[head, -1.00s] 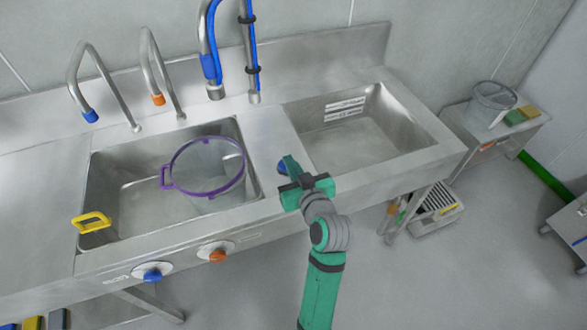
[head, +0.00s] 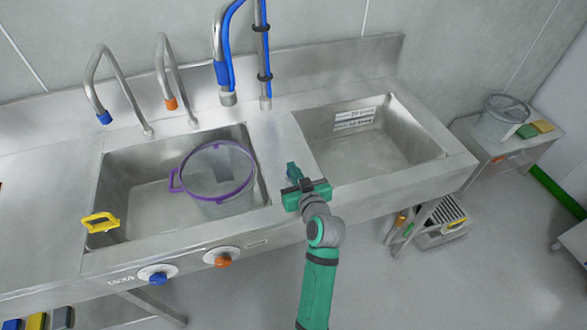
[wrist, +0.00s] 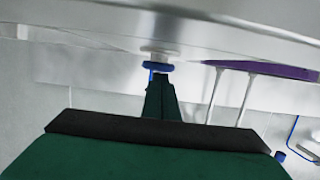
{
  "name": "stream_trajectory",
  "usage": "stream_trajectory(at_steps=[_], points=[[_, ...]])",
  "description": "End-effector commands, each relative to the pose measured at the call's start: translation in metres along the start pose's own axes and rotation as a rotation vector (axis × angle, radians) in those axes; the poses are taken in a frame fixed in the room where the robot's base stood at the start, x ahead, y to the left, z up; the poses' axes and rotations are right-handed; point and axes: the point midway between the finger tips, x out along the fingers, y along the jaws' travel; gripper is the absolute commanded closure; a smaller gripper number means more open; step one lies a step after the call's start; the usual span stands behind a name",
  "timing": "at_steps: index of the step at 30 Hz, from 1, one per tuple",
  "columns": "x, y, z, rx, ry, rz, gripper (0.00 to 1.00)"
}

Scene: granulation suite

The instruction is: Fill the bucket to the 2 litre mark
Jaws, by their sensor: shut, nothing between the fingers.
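A clear bucket (head: 218,205) with a purple rim and handle stands in the left sink basin (head: 140,205). No water level or 2 litre mark can be made out. A blue-tipped tap (head: 104,117) and an orange-tipped tap (head: 170,103) arch over the back of that basin, left of the bucket. A blue knob (head: 158,278) and an orange knob (head: 223,260) sit on the front panel. My gripper (head: 292,172) is shut and empty, over the strip between the basins, right of the bucket. In the wrist view a blue round part (wrist: 158,67) shows just beyond its fingertips.
A hose spray with blue lines (head: 228,98) hangs behind the sinks. The right basin (head: 375,145) looks empty. A yellow handle (head: 101,222) sits at the left basin's front. A side table at right holds another clear bucket (head: 503,120) and sponges (head: 535,128).

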Motion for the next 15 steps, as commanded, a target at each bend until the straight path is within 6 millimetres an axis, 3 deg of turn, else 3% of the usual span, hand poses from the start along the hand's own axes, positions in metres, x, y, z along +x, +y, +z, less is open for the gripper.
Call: stream_trajectory(at_steps=[9, 15], points=[[0.006, -0.001, 0.026, 0.001, -0.005, -0.001, 1.00], [0.006, -0.001, 0.030, 0.002, -0.014, -0.002, 1.00]])
